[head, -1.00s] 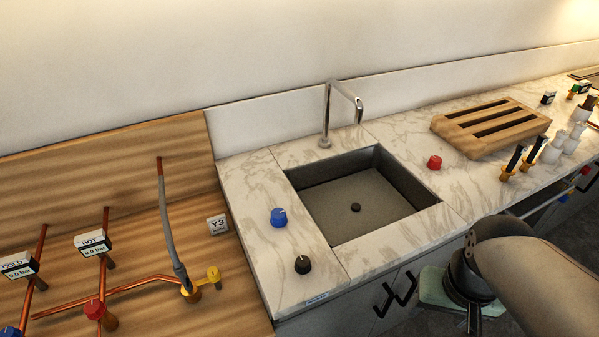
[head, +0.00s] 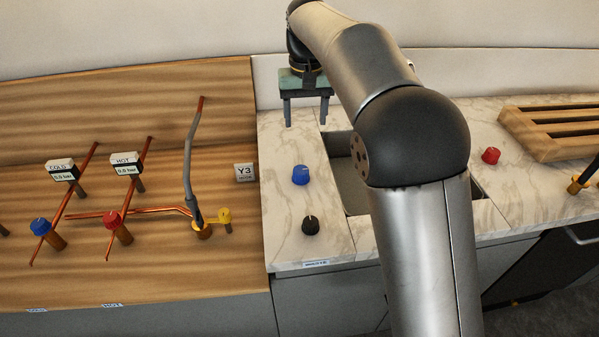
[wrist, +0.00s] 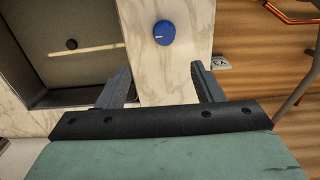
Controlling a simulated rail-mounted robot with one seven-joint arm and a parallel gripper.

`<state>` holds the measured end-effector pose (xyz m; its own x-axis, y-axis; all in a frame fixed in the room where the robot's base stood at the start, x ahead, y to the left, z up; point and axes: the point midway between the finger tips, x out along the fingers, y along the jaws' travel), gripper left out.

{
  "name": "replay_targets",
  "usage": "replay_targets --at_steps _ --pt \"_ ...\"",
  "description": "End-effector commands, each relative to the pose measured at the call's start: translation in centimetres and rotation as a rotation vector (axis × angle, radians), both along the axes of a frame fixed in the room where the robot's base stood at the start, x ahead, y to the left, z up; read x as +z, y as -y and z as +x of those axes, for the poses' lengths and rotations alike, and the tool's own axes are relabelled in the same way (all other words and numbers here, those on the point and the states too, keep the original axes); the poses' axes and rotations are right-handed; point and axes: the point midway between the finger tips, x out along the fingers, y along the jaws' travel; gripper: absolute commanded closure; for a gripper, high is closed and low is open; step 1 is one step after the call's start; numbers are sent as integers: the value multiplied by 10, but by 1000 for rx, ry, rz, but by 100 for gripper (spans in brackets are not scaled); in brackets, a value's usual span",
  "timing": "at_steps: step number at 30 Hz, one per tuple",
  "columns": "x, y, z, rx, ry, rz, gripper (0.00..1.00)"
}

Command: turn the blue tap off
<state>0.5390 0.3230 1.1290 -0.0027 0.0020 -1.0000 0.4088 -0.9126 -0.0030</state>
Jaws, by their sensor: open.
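A blue knob (head: 300,175) stands on the marble counter left of the sink. It also shows in the wrist view (wrist: 164,32), just beyond my fingertips, with a white mark on top. My gripper (head: 305,112) points down behind the knob, open and empty. In the wrist view my two fingers (wrist: 162,74) are spread apart, not touching the knob. Another blue knob (head: 40,227) sits on the COLD copper pipe at the far left. The sink (head: 349,180) is mostly hidden behind my arm. A pale streak (wrist: 85,50) crosses the sink in the wrist view; I cannot tell what it is.
A black knob (head: 311,225) stands in front of the blue counter knob. A red knob (head: 491,155) is right of the sink, near a slatted wooden rack (head: 555,125). A red valve (head: 111,220) and yellow tap (head: 223,215) stand on the wooden left counter.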

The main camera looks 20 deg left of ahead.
Motion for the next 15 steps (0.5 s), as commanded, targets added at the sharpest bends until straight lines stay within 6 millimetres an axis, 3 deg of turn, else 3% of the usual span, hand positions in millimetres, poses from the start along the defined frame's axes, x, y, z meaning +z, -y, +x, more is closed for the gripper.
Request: replay_targets --at_steps 3,8,15 --pt "-6 -11 1 12 1 -4 39" --pt "-25 -11 0 13 -1 -4 39" --pt "-76 -10 0 11 -2 -7 39"
